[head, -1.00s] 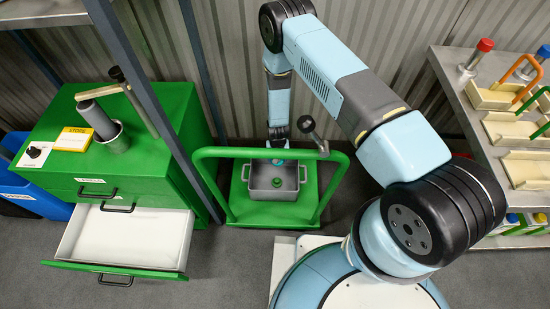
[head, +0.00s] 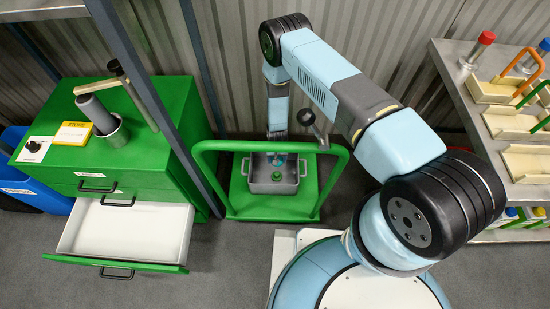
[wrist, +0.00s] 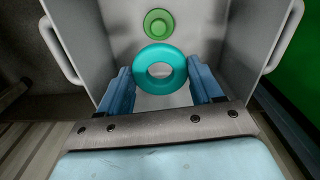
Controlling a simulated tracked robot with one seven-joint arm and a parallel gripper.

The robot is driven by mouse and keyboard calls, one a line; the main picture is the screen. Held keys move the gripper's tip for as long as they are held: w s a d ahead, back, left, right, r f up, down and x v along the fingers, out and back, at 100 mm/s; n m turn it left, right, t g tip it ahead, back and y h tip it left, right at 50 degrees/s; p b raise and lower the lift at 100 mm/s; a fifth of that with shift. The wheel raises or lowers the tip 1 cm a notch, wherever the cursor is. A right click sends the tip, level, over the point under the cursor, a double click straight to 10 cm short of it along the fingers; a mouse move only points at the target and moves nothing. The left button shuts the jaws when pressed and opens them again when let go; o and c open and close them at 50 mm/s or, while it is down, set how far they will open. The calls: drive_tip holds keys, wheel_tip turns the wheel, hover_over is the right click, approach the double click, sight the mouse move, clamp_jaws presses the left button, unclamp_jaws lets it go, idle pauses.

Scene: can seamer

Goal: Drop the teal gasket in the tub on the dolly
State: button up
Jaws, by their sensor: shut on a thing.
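The teal gasket (wrist: 160,69) is a thick ring between the two blue fingers of my gripper (wrist: 160,88) in the wrist view. My gripper is shut on it. The grey tub (head: 261,187), with a handle at each end, stands on the green dolly (head: 240,208). In the wrist view the gasket is over the inside of the tub (wrist: 113,45). How far the gasket is above the tub floor is hard to tell.
A round green piece (wrist: 158,23) lies in the tub. The dolly's green push bar (head: 200,148) arches in front of the tub. A green cabinet (head: 150,165) with an open drawer (head: 130,230) is on the left. A metal rack (head: 470,110) with trays is on the right.

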drive_tip(key=o, duration=1.1)
wheel_tip(320, 180, up, 14)
drive_tip(key=shift+f, duration=0.15)
drive_tip(key=shift+w, duration=0.1)
idle(0.4)
